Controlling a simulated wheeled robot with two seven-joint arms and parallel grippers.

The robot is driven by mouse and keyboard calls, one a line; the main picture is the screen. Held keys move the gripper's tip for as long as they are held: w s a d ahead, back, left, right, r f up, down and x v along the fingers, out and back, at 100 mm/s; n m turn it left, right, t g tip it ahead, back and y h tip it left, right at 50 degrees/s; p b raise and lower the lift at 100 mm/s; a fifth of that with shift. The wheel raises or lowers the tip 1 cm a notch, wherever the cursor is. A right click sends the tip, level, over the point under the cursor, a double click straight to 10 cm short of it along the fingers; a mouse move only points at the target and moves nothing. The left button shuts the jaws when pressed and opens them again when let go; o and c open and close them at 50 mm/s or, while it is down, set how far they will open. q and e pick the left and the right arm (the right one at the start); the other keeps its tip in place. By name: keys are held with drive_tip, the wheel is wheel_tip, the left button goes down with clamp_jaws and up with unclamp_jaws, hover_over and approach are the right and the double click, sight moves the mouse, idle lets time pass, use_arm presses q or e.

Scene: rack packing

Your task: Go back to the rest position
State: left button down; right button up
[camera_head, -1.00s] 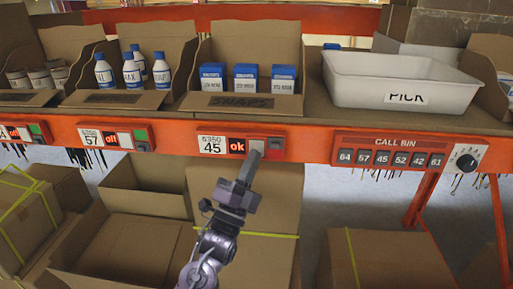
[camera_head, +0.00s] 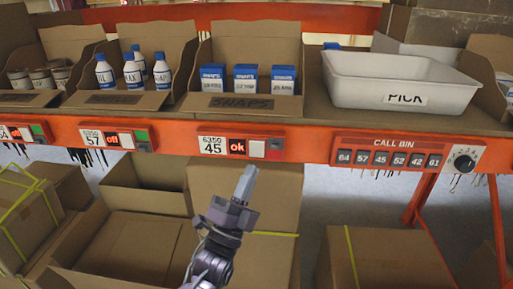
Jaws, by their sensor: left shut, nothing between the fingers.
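My left gripper (camera_head: 245,183) is shut and empty. It is in the middle of the head view, below the orange rack beam and in front of a cardboard box on the lower level. Its tip is a little below the button panel (camera_head: 240,146) labelled 45, which reads "ok", and looks apart from it. My right gripper is not in view.
The upper shelf holds cardboard bins with cans (camera_head: 40,78), bottles (camera_head: 133,66) and blue-and-white SNAPS boxes (camera_head: 248,79), and a white PICK tray (camera_head: 400,82). A CALL BIN panel (camera_head: 405,152) is on the beam (camera_head: 316,146). Cardboard boxes (camera_head: 375,258) stand below.

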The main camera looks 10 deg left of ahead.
use_arm(q)
drive_tip(key=shift+y, duration=0.3)
drive_tip(key=w+a+f+n+g+y+b, duration=0.1)
drive_tip(key=w+f+n+g+y, duration=0.15)
drive_tip(key=f, duration=0.95)
drive_tip(key=w+a+f+n+g+y, duration=0.1)
drive_tip(key=w+f+n+g, duration=0.15)
drive_tip(key=f, duration=1.05)
drive_tip(key=s+a+f+n+g+y+b, duration=0.1)
drive_tip(key=s+a+f+n+g, duration=0.2)
drive_tip(key=f, duration=0.9)
drive_tip(key=s+a+f+n+g+y, duration=0.15)
drive_tip(key=s+f+g, duration=0.3)
drive_tip(key=f, duration=0.75)
drive_tip(key=s+a+f+n+g+y+b, duration=0.1)
drive_tip(key=s+a+f+n+g, duration=0.15)
drive_tip(key=s+f, duration=0.65)
drive_tip(key=s+a+f+n+g, duration=0.1)
drive_tip(key=s+f+g, duration=0.2)
drive_tip(key=s+f, duration=0.55)
drive_tip(key=s+a+f+n+g, duration=0.1)
drive_tip(key=s+f, duration=0.4)
drive_tip(key=s, duration=0.6)
drive_tip(key=s+a+f+n+g+y+b, duration=0.1)
drive_tip(key=s+f+n+g, duration=0.2)
drive_tip(key=s, duration=0.8)
wheel_tip(320, 180, down, 2)
drive_tip(key=shift+a+g, duration=0.2)
drive_tip(key=shift+g, duration=0.7)
